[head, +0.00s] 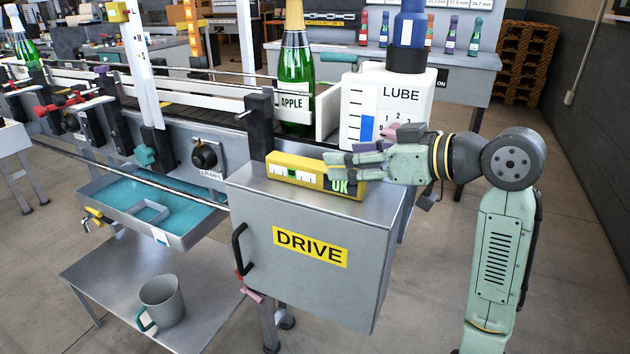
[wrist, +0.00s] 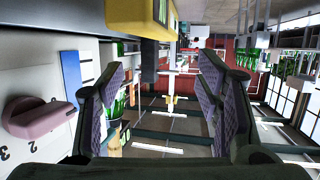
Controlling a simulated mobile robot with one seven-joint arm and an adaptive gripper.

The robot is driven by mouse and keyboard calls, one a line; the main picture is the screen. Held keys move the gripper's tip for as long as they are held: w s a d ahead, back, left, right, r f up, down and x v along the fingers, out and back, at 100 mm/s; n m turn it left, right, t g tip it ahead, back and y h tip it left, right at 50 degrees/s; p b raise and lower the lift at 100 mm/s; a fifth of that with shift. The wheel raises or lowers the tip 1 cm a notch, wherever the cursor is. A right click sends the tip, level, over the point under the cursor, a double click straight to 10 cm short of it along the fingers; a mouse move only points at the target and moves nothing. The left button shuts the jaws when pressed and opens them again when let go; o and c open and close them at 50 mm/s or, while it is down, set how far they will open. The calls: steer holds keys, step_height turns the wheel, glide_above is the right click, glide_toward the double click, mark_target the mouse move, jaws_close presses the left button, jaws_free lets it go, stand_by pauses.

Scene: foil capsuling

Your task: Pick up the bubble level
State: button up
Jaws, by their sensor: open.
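The yellow bubble level (head: 300,177) lies flat on top of the grey drive cabinet, with a white vial window and an "OK" mark at its right end. My gripper (head: 334,165) reaches in from the right, its fingers just above and beside the level's right end. In the head view the fingers overlap part of the level, and I cannot tell whether they touch it. In the wrist view my gripper (wrist: 162,78) has its two fingers wide apart with nothing between them. The level (wrist: 128,18) shows there at the top edge, outside the fingers, in an upside-down view.
The white lube tank (head: 388,95) with a blue cap stands close behind my gripper; its pink knob (wrist: 38,117) shows at left in the wrist view. A green bottle (head: 294,75) stands on the conveyor behind the level. The drive cabinet (head: 350,290) has free top space around the level.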

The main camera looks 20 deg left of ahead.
mark_target(317, 164)
steer(key=shift+s+d+f, duration=0.1)
steer(key=shift+d+f, duration=0.3)
steer(key=shift+d, duration=0.35)
steer(key=shift+a+f, duration=0.2)
steer(key=shift+a, duration=0.05)
steer(key=x, duration=0.4)
steer(key=shift+a+f+p, duration=0.1)
steer(key=shift+a+p, duration=0.1)
steer(key=shift+p, duration=0.2)
steer(key=shift+p+x, duration=0.7)
steer(key=shift+x, duration=2)
steer(key=shift+d, duration=0.1)
steer(key=shift+c, duration=0.6)
jaws_close()
